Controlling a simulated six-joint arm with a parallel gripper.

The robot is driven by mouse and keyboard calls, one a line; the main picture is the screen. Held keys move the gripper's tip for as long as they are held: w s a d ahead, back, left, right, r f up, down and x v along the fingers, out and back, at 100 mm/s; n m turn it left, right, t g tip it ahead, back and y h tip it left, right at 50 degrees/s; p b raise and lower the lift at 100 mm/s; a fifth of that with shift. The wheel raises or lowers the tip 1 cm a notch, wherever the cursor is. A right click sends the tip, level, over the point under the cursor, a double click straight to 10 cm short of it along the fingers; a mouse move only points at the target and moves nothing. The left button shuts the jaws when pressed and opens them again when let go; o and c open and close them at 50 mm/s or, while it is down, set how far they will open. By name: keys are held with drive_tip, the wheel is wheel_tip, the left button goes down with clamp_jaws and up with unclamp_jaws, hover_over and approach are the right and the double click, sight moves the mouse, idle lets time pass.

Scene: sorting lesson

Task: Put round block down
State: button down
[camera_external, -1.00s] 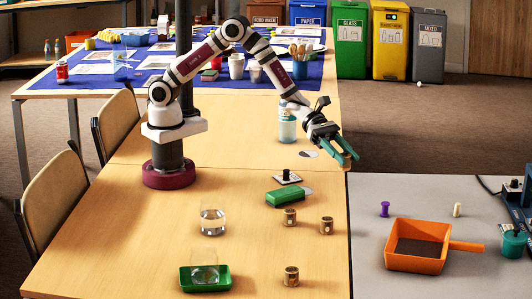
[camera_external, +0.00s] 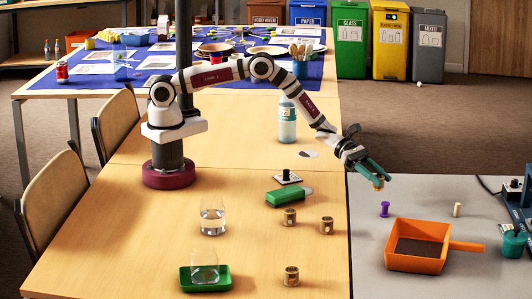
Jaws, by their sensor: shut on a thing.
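My gripper (camera_external: 377,176) has teal fingers and is above the grey table, near its left back edge. It is shut on a small tan-brown block (camera_external: 378,184), which shows just below the fingertips; its full shape is mostly hidden. The block is held in the air, left of and above the purple spool (camera_external: 384,209) in the picture. Several small brown round pieces stand on the wooden table: one (camera_external: 290,218) near the green block, one (camera_external: 326,226) to its right, and one (camera_external: 291,276) nearer the front.
An orange dustpan (camera_external: 416,244) lies on the grey table (camera_external: 375,280), with a small cream piece (camera_external: 457,210) behind it. The grey table's front left is clear.

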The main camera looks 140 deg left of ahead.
sight(379, 203)
drive_tip(key=f, duration=0.2)
drive_tip(key=a+f, duration=0.1)
drive_tip(key=f, duration=0.1)
drive_tip(key=shift+a, duration=0.15)
drive_tip(key=shift+f, duration=0.4)
drive_tip(key=shift+f, duration=0.15)
drive_tip(key=shift+c, duration=2.4)
unclamp_jaws()
